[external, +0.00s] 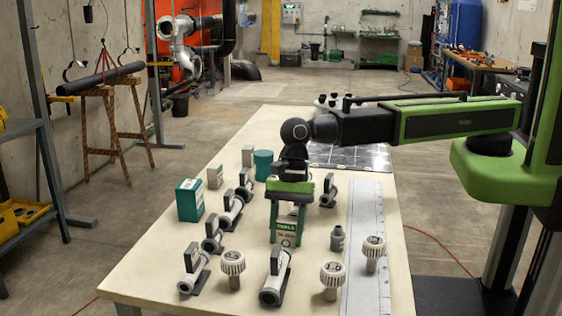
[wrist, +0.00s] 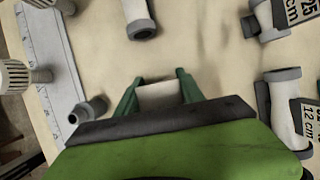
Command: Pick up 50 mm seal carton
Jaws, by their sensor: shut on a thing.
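The lower part of the carton is hidden there by my gripper body. I cannot tell whether the carton touches the table.
Grey-white pipe fittings (external: 275,278) stand around it on the cream table (external: 150,262). A teal box (external: 190,200), a teal cylinder (external: 263,166) and pale cartons (external: 215,177) are at the left.

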